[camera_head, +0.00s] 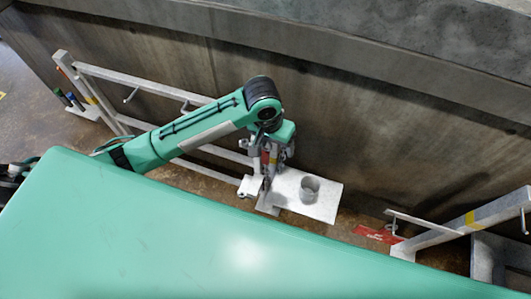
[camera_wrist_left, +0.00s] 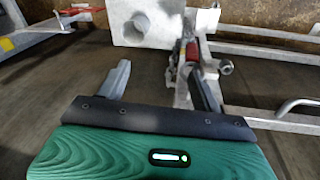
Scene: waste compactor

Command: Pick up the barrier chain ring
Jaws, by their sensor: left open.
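My left gripper (camera_head: 267,182) hangs down beside the barrier post, and its open fingers also show in the left wrist view (camera_wrist_left: 160,70). In that view a red and grey fitting (camera_wrist_left: 190,50) sits on the white post, just beyond the right finger. Small grey metal links (camera_wrist_left: 172,68) hang by the post and look like the barrier chain. I cannot clearly make out the ring among them. Nothing is visibly held between the fingers. In the head view the gripper hides most of this spot. My right gripper is not in view.
A white railing (camera_head: 150,83) runs left along the concrete wall (camera_head: 350,110). A second railing (camera_head: 440,238) stands at right, near a red sign (camera_head: 375,235).

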